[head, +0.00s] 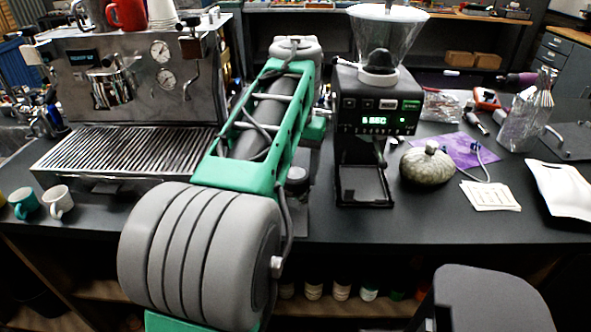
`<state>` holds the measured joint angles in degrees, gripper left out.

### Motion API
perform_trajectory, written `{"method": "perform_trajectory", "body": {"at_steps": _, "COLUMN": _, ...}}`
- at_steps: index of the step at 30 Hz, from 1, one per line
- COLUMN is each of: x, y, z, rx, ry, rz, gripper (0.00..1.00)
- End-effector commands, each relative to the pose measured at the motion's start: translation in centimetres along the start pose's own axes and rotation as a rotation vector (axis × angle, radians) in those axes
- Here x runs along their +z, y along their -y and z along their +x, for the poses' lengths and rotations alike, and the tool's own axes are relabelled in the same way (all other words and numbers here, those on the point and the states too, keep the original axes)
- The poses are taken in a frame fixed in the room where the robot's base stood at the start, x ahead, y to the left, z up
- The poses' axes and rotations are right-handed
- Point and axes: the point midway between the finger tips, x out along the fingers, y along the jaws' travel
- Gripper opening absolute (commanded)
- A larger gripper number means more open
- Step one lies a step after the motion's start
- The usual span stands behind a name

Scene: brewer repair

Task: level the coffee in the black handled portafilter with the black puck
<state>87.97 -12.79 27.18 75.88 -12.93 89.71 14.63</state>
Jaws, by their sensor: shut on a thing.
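My arm crosses the middle of the head view, and my gripper at its far end is hidden behind the arm's own links. I cannot make out the black handled portafilter or the black puck for certain. A small round grey-topped piece (297,174) on a dark base stands on the counter just right of my arm, partly covered by it. I cannot tell what it is. What my gripper holds does not show.
A steel espresso machine (70,95) stands left and a black grinder (374,125) right of my arm. Two cups (58,201) are at the front left. A round patterned pot (427,167), a purple cloth (458,148), cards (490,195) and a white tray (565,195) lie right.

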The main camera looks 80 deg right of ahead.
Motion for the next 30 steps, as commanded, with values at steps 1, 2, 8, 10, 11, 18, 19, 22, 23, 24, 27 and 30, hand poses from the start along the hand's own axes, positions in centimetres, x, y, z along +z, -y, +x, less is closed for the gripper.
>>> {"method": "perform_trajectory", "body": {"at_steps": 1, "x": 0.0, "y": 0.0, "z": 0.1, "rx": 0.0, "ry": -0.001, "rz": 0.0, "gripper": 0.0}}
{"method": "perform_trajectory", "body": {"at_steps": 2, "x": 0.0, "y": 0.0, "z": 0.1, "rx": 0.0, "ry": -0.001, "rz": 0.0, "gripper": 0.0}}
{"method": "perform_trajectory", "body": {"at_steps": 8, "x": 0.0, "y": 0.0, "z": 0.3, "rx": 0.0, "ry": -0.001, "rz": 0.0, "gripper": 0.0}}
{"method": "perform_trajectory", "body": {"at_steps": 10, "x": 0.0, "y": 0.0, "z": 0.4, "rx": 0.0, "ry": -0.001, "rz": 0.0, "gripper": 0.0}}
{"method": "perform_trajectory", "body": {"at_steps": 11, "x": 0.0, "y": 0.0, "z": 0.5, "rx": 0.0, "ry": -0.001, "rz": 0.0, "gripper": 0.0}}
{"method": "perform_trajectory", "body": {"at_steps": 18, "x": 0.0, "y": 0.0, "z": 0.8, "rx": 0.0, "ry": -0.001, "rz": 0.0, "gripper": 0.0}}
{"method": "perform_trajectory", "body": {"at_steps": 19, "x": 0.0, "y": 0.0, "z": 0.8, "rx": 0.0, "ry": -0.001, "rz": 0.0, "gripper": 0.0}}
{"method": "perform_trajectory", "body": {"at_steps": 22, "x": 0.0, "y": 0.0, "z": 0.9, "rx": 0.0, "ry": -0.001, "rz": 0.0, "gripper": 0.0}}
{"method": "perform_trajectory", "body": {"at_steps": 23, "x": 0.0, "y": 0.0, "z": 0.9, "rx": 0.0, "ry": -0.001, "rz": 0.0, "gripper": 0.0}}
{"method": "perform_trajectory", "body": {"at_steps": 24, "x": 0.0, "y": 0.0, "z": 1.0, "rx": 0.0, "ry": -0.001, "rz": 0.0, "gripper": 0.0}}
{"method": "perform_trajectory", "body": {"at_steps": 27, "x": 0.0, "y": 0.0, "z": 1.1, "rx": 0.0, "ry": -0.001, "rz": 0.0, "gripper": 0.0}}
{"method": "perform_trajectory", "body": {"at_steps": 30, "x": 0.0, "y": 0.0, "z": 1.2, "rx": 0.0, "ry": -0.001, "rz": 0.0, "gripper": 0.0}}
